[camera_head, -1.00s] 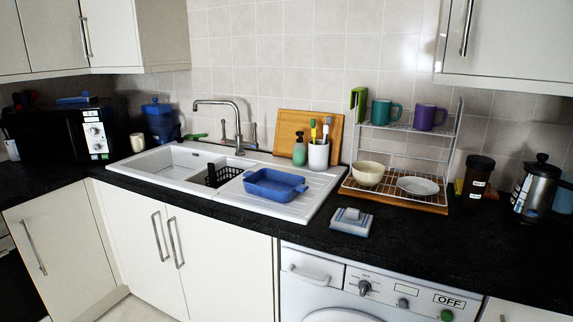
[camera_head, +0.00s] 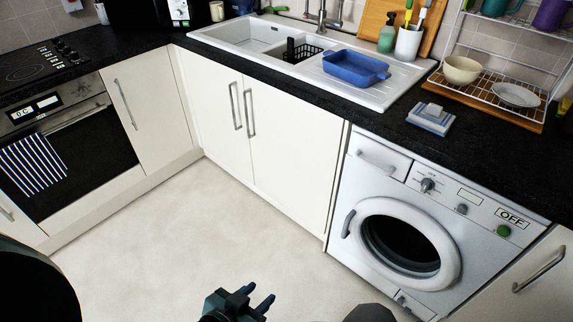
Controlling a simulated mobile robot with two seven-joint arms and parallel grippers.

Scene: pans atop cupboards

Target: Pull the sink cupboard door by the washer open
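The sink cupboard has two white doors under the sink. The door by the washer (camera_head: 293,155) is the right one and is shut, flush with its frame. Its upright metal bar handle (camera_head: 249,113) is near its left edge, beside the handle (camera_head: 235,106) of the left door (camera_head: 208,115). The washer (camera_head: 430,220) stands just right of this door. My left gripper (camera_head: 257,294) is at the bottom of the view, low in front of the cupboard and well apart from the handle. Its two dark fingers are spread, with nothing between them. My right gripper does not show.
The pale floor (camera_head: 180,235) in front of the cupboard is clear. An oven (camera_head: 65,150) with a striped towel (camera_head: 32,163) is at the left. The black worktop (camera_head: 330,112) overhangs the doors and carries a blue tray (camera_head: 356,68), a sponge (camera_head: 431,118) and a dish rack (camera_head: 490,95).

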